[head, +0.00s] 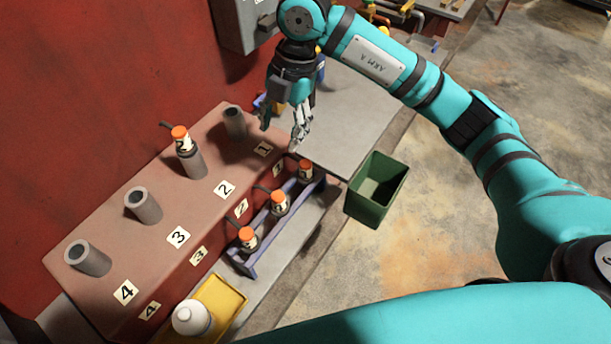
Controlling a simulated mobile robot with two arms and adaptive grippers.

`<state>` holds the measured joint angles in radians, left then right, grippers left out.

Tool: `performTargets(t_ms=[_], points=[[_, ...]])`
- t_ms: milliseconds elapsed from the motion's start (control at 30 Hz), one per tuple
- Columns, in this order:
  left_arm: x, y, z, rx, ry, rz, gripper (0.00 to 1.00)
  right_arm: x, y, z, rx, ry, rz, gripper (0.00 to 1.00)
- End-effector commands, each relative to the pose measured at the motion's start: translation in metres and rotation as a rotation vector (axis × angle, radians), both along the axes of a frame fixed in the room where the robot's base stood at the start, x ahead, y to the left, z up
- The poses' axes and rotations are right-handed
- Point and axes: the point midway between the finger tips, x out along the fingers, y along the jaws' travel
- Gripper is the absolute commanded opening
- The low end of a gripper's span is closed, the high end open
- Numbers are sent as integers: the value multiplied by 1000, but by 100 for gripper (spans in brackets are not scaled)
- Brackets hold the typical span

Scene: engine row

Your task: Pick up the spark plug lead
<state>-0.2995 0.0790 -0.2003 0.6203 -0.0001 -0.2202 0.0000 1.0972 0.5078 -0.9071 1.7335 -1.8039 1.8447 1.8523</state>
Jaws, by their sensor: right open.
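Several spark plug leads with orange tops, pale numbered bands and short dark cable ends are in the head view. One lead (182,141) stands in the grey tube at label 2 on the red engine block. Three others, the near lead (248,239), the middle lead (279,203) and the far lead (305,171), stand in a blue rack (243,268) in front of the block. My right gripper (282,135) is open and empty, pointing down above the block's far end near label 1, just beyond the far lead. My left gripper is out of view.
The tubes at label 1 (235,123), label 3 (143,205) and label 4 (87,258) hold no lead. A yellow tray (229,306) with a white bottle (190,318) is at the front. A green bin (375,188) stands right of the grey bench (352,118).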

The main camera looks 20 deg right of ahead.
Motion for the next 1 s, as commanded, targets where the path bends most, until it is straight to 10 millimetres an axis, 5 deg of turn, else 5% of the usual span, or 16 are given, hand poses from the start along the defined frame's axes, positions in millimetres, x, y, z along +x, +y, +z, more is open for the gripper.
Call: performTargets(t_ms=[100,200,700,1000], points=[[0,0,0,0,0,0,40,12,-39,11,-168,-10,-106,54],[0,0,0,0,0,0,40,14,-51,10,-220,-10,-143,54],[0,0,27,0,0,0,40,12,-52,-84,-224,-5,-144,54],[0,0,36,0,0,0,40,14,-51,-110,-221,-9,-142,54]])
